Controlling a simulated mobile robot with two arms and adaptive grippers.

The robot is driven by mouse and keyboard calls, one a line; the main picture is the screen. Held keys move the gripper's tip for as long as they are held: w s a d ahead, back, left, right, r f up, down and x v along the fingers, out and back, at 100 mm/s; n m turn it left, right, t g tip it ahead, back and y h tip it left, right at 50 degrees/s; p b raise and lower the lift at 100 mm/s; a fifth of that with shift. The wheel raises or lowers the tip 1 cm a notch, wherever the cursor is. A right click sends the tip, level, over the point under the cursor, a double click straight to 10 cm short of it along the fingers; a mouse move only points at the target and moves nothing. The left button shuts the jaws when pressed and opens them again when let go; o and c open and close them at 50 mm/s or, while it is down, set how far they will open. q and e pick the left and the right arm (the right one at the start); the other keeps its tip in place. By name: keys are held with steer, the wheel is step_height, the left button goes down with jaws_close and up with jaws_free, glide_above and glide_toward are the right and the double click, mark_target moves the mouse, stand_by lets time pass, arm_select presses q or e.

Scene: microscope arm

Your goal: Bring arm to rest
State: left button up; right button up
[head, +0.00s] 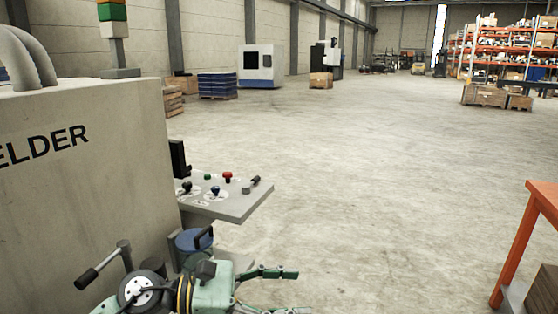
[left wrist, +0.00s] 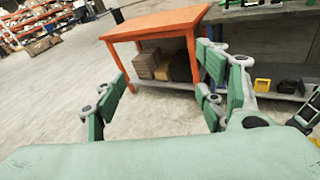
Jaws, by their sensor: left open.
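My left gripper (head: 288,291) is at the bottom of the head view, its green fingers spread apart and pointing right over the floor. It also shows in the left wrist view (left wrist: 160,100), with its green finger pads wide apart and nothing between them. Beyond the fingers in that view is an orange table (left wrist: 150,24), apart from them. No microscope shows in either view. My right gripper does not show.
A grey machine (head: 80,185) lettered "ELDER" stands at left. Its control panel (head: 235,207) with several knobs juts out just behind my left gripper. The orange table (head: 545,195) also shows at the right edge. The concrete floor (head: 360,190) between is clear.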

arm_select(q)
step_height(320, 180, up, 6)
steer(key=w+n+t+h, duration=0.1)
steer(key=n+t+h, duration=0.35)
steer(key=n, duration=0.35)
steer(key=w+a+n+t+y, duration=0.5)
steer(key=a+n+t+y, duration=0.6)
steer(key=n, duration=0.8)
steer(key=s+a+f+n+g+y, duration=0.1)
steer(key=s+a+f+n+y, duration=0.1)
steer(key=a+f+n+y, duration=0.55)
steer(key=s+a+f+n+g+y, duration=0.2)
steer(key=a+f+n+y, duration=0.1)
steer(key=f+n, duration=0.8)
steer(key=s+f+n+g, duration=0.3)
steer(key=s+f+g, duration=0.2)
steer(key=s+f, duration=0.55)
steer(key=s+f+n+g, duration=0.4)
steer(key=s+f+g, duration=0.25)
steer(key=s, duration=0.65)
step_height(320, 180, down, 28)
steer(key=s, duration=0.3)
steer(key=s+a+f+g, duration=0.1)
steer(key=s+f, duration=0.6)
steer(key=s, duration=0.1)
steer(key=s+a+f+g+p, duration=0.1)
steer(key=s+a+f, duration=0.1)
steer(key=s+f, duration=0.5)
steer(key=shift+s+a+h, duration=0.3)
steer(key=shift+s, duration=0.2)
